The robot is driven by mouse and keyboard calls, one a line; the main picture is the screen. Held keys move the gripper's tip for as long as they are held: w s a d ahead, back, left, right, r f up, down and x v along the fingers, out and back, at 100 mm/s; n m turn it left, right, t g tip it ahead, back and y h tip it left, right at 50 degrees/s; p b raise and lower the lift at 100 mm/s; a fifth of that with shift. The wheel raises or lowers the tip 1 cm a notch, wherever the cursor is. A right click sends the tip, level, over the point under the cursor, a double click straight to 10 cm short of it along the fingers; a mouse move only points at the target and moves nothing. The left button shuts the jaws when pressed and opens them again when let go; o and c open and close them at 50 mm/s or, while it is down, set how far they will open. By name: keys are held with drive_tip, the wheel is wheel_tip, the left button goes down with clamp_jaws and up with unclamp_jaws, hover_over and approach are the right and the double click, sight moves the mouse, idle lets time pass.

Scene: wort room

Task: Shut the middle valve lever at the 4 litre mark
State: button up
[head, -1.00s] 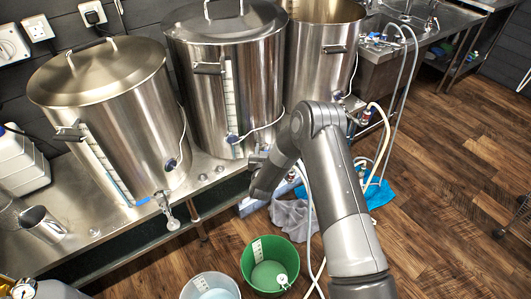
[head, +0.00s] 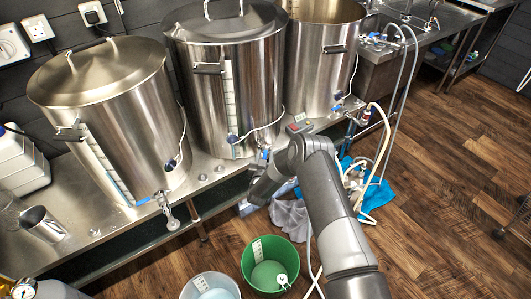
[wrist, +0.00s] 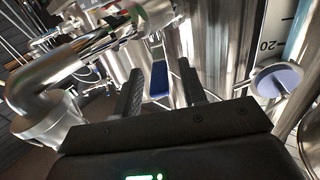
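The middle kettle (head: 262,95) is steel with a lid and a pale level strip. The blue lever (head: 265,153) of its valve shows just above my gripper (head: 257,184). In the wrist view the blue lever (wrist: 159,82) lies between the two dark fingers of my gripper (wrist: 160,85). The fingers are open with gaps on both sides of it; I cannot tell whether either touches it. The green bucket (head: 292,257) stands on the floor below, with a white scale strip (head: 257,250) and pale liquid (head: 265,275) inside. The marks are too small to read.
A left kettle (head: 120,125) and a right kettle (head: 325,65) stand on the steel bench (head: 205,170). A white bucket (head: 232,292) stands left of the green one. Wooden floor is free farther right.

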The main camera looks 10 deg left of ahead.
drive_tip(key=shift+w+a, duration=0.1)
drive_tip(key=shift+w, duration=0.95)
drive_tip(key=shift+c, duration=0.6)
clamp_jaws()
